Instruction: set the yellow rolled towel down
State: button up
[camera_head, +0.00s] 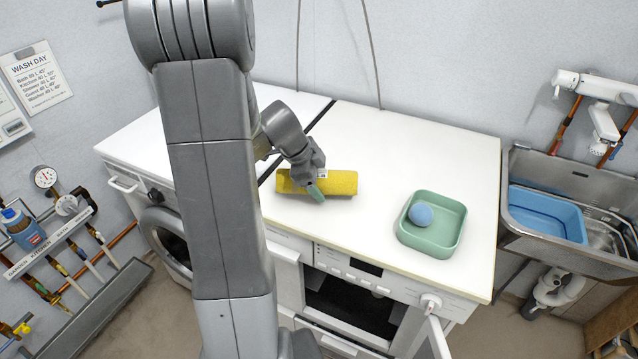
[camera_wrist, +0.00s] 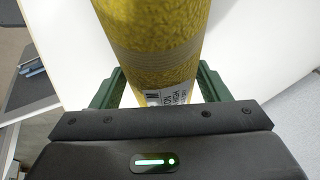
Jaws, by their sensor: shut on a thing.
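The yellow rolled towel (camera_head: 340,183) is at the white worktop, lying sideways, with a small white label near my gripper. My gripper (camera_head: 316,190) is over the towel's left part, with a green finger down its near side. In the wrist view the towel (camera_wrist: 152,45) runs up from between the two green fingers of my gripper (camera_wrist: 153,92), which are shut on it. A shadow shows under the towel; I cannot tell whether it touches the worktop or hangs just above it.
A green tray (camera_head: 432,243) with a blue ball (camera_head: 421,214) stands to the right of the towel on the white worktop (camera_head: 420,150). A dark gap (camera_head: 318,117) crosses the worktop behind my gripper. A metal sink holding a blue basin (camera_head: 547,214) is at the far right.

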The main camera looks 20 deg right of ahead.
jog(key=shift+f, duration=0.75)
jog(key=shift+f+b, duration=0.2)
jog(key=shift+b, duration=0.1)
jog(key=o, duration=1.1)
jog(key=shift+r, duration=0.1)
jog(key=shift+c, duration=0.2)
jog(key=shift+a+r+p, duration=0.15)
jog(key=shift+r+p, duration=0.15)
jog(key=shift+r, duration=0.2)
jog(key=v, duration=1.1)
jog(key=shift+a, duration=0.15)
